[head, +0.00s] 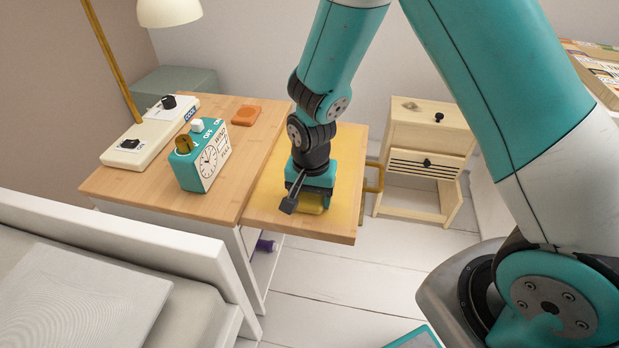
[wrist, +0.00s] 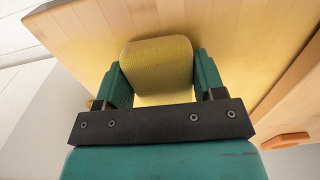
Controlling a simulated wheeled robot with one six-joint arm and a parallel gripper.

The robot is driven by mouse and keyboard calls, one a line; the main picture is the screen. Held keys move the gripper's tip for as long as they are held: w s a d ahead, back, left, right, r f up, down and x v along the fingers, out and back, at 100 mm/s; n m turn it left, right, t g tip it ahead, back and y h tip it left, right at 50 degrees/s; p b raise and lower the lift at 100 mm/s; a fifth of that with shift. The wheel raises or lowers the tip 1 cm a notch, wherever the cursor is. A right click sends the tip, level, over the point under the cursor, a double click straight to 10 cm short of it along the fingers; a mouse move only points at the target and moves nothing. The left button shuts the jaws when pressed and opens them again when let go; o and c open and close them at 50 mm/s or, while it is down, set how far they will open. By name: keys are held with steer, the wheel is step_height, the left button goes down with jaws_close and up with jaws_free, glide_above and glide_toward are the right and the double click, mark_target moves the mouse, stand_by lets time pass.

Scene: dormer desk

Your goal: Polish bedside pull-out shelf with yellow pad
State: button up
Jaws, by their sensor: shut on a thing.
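The pull-out shelf (head: 261,222) is a light wooden board extending to the right of the bedside table. Part of its surface looks yellower, and this tint also shows in the wrist view (wrist: 228,50). My gripper (head: 310,200) is over the shelf's middle, pointing down. It is shut on the yellow pad (wrist: 158,62), which sits between the two teal fingers in the wrist view. In the head view the pad (head: 309,204) is mostly hidden by my gripper. It is low at the shelf surface; I cannot tell for certain whether it touches.
On the bedside table (head: 120,195) stand a teal clock box (head: 200,156), a cream switch panel (head: 148,135) and an orange coaster (head: 245,116). A bed (head: 130,240) is in front. A small wooden cabinet (head: 421,150) stands right of the shelf, beyond a gap.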

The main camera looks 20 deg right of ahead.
steer(key=r, duration=0.2)
steer(key=shift+s+a+r+p, duration=0.1)
steer(key=shift+a+r+p, duration=0.2)
steer(key=shift+p, duration=0.05)
steer(key=shift+d+r+p, duration=0.35)
steer(key=shift+r+p, duration=0.3)
steer(key=shift+p, duration=0.1)
steer(key=shift+r+p, duration=1.9)
steer(key=shift+r, duration=0.15)
